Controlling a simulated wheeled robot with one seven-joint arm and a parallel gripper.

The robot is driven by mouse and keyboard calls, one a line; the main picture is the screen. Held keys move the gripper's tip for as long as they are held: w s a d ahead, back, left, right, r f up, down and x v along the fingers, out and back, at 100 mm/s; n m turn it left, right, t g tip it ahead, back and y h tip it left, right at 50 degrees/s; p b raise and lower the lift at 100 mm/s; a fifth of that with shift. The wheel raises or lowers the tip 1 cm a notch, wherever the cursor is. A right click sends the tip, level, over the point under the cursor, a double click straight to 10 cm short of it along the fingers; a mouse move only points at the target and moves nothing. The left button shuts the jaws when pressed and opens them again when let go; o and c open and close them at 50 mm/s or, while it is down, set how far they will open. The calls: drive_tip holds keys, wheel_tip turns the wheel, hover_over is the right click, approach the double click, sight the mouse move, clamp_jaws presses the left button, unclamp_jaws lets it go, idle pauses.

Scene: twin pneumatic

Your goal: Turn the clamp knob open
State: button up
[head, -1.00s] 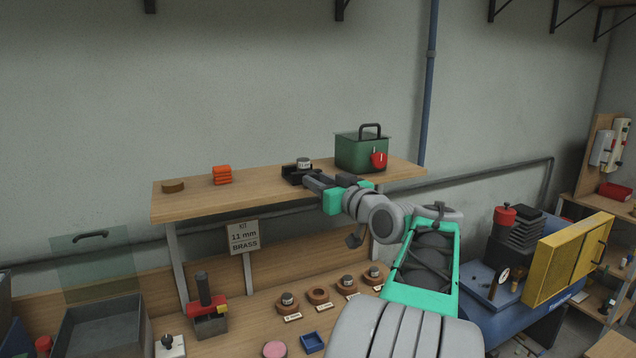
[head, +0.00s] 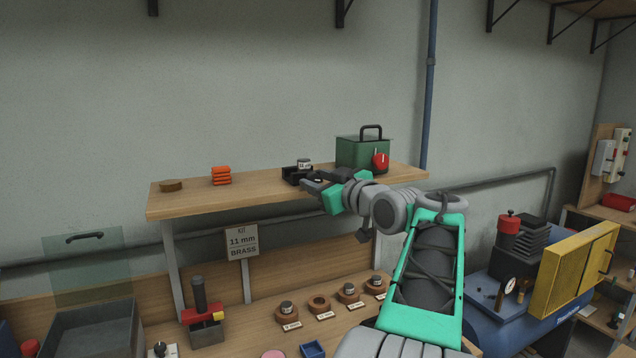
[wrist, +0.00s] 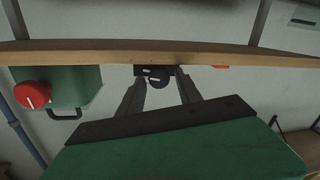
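A small black clamp block (head: 290,176) stands at the front edge of the high wooden shelf and holds a labelled grey cylinder (head: 304,164). In the wrist view, which looks upside down, the clamp (wrist: 145,70) shows a round dark knob (wrist: 157,80) with a pale mark on its face. My gripper (head: 314,182) is level with the shelf, just in front of the clamp. Its two fingers (wrist: 159,77) are apart, with the knob between them in the wrist picture. I cannot tell whether they touch it. In the head view my gripper partly hides the clamp's right side and the knob.
The wooden shelf (head: 200,203) also carries a green box (head: 352,152) with a red knob (head: 380,162) right of the clamp, orange stacked pieces (head: 221,176) and a brown disc (head: 171,186) at left. Shelf space left of the clamp is free.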

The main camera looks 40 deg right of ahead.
drive_tip(key=shift+o, duration=0.7)
drive_tip(key=shift+s, duration=0.1)
drive_tip(key=shift+s, duration=0.35)
drive_tip(key=s+a+b, duration=0.1)
drive_tip(key=s, duration=0.6)
drive_tip(key=shift+r+b, duration=0.2)
drive_tip(key=shift+b, duration=0.1)
